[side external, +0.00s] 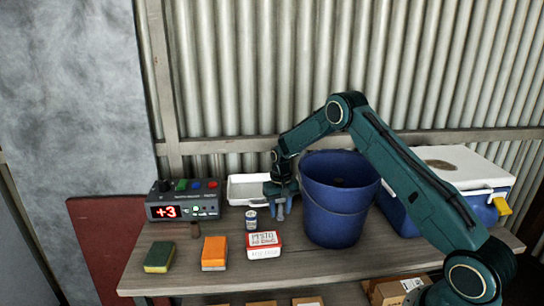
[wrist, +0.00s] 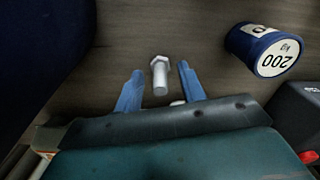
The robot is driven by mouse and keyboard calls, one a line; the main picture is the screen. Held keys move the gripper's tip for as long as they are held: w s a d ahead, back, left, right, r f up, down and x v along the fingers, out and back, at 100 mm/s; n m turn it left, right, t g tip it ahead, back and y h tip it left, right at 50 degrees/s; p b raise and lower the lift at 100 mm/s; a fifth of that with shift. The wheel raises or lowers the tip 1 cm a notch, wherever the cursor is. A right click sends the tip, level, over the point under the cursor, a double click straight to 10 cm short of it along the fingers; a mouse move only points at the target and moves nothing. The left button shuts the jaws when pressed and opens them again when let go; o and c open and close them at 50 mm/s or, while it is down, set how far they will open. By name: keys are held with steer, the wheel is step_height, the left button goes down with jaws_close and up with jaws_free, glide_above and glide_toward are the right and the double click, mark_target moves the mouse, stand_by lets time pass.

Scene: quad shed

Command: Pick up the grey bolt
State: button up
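The grey bolt (wrist: 160,76) shows in the wrist view, with its hexagonal head at the top and its shank pointing toward my gripper. My gripper (wrist: 160,72) has its two blue fingers apart, one on each side of the bolt, with gaps visible between fingers and bolt. In the side view my gripper (side external: 281,208) points down at the table just left of the blue bucket (side external: 338,205). I cannot make out the bolt clearly there. A small pale thing beside the bolt's lower end is partly hidden by the gripper body.
A small blue cylinder marked 200 (wrist: 268,48) stands close to the right in the wrist view. A red and white box (side external: 263,245), orange block (side external: 214,253), green sponge (side external: 159,257), display box (side external: 183,200), white tray (side external: 248,188) and cooler (side external: 455,170) also stand on the table.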

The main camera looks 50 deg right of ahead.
mark_target(281, 205)
jaws_close()
steer(key=shift+r, duration=0.15)
step_height(281, 205, up, 20)
stand_by(0.8)
stand_by(0.4)
